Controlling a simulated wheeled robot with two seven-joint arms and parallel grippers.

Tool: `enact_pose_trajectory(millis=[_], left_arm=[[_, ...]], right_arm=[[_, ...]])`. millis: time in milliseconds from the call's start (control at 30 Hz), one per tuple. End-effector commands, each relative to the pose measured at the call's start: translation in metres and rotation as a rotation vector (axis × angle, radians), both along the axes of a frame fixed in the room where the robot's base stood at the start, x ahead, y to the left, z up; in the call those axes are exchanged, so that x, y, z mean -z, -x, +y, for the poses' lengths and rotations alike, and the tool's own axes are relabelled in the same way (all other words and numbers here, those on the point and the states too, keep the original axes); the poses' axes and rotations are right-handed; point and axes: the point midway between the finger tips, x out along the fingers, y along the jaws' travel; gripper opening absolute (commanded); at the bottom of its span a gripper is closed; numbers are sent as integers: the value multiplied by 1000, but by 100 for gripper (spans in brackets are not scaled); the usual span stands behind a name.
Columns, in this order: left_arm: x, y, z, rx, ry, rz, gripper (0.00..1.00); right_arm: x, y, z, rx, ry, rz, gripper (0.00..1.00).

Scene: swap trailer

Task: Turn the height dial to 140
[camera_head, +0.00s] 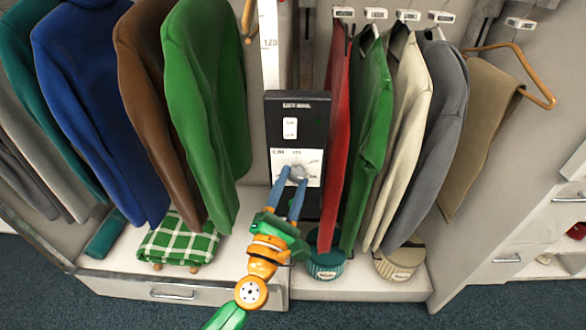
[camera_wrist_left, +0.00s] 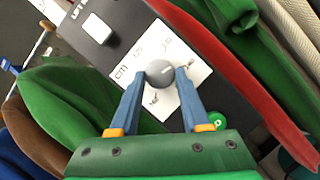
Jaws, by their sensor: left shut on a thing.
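The height dial (camera_head: 298,172) is a round grey knob on a white scale plate (camera_head: 282,158) in the lower part of a dark upright panel (camera_head: 312,115). In the left wrist view the dial (camera_wrist_left: 160,73) sits between the blue fingertips of my left gripper (camera_wrist_left: 166,78), with small marks and "cm" printed around it. My left gripper (camera_head: 293,176) is shut on the dial. The pointer's exact reading is too small to tell. My right gripper is not in view.
Jackets hang close on both sides, a green one (camera_head: 205,90) left and a red one (camera_head: 335,140) right. A green checked blanket (camera_head: 180,243) lies on the shelf at left. Round boxes (camera_head: 326,264) stand at lower right. A green button (camera_wrist_left: 217,120) is below the dial.

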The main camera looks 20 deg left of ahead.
Motion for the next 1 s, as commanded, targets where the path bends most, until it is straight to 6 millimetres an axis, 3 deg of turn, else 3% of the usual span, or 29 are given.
enact_pose_trajectory(millis=[33,100,400,1000], left_arm=[[-7,0,1,-2,-33,11,0],[-7,0,1,0,-82,24,0],[-5,1,2,0,-228,65,0],[-3,0,2,-1,-287,81,0]], right_arm=[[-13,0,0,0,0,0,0],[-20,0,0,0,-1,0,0],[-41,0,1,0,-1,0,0],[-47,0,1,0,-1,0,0]])
